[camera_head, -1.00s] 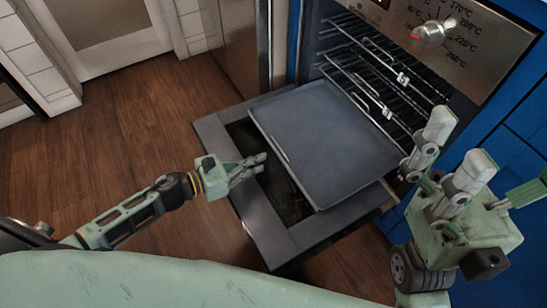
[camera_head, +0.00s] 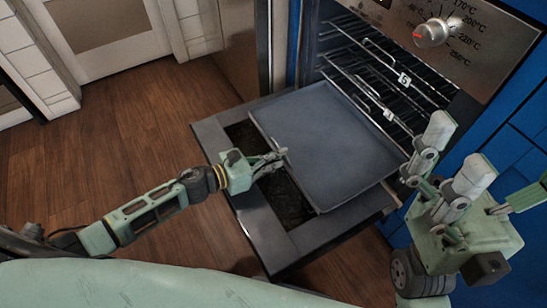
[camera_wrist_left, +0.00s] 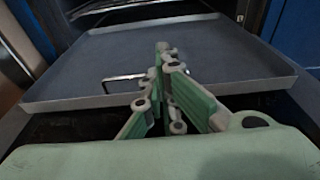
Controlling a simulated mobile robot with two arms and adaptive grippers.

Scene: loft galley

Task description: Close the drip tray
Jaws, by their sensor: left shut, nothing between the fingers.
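The drip tray (camera_head: 325,140) is a flat grey tray with a low rim. It is pulled out of the oven, over the lowered oven door. A thin metal handle (camera_wrist_left: 122,78) is on its front edge. My left gripper (camera_head: 281,157) is shut and empty, with its fingertips at the tray's front edge by the handle. My right gripper (camera_head: 457,147) is open and empty, raised in front of the oven's right side.
The open oven door (camera_head: 285,245) lies flat under the tray. Wire racks (camera_head: 385,75) are inside the oven above the tray. A control knob (camera_head: 431,33) is on the panel. Blue cabinet fronts (camera_head: 515,155) stand at right. The wooden floor at left is clear.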

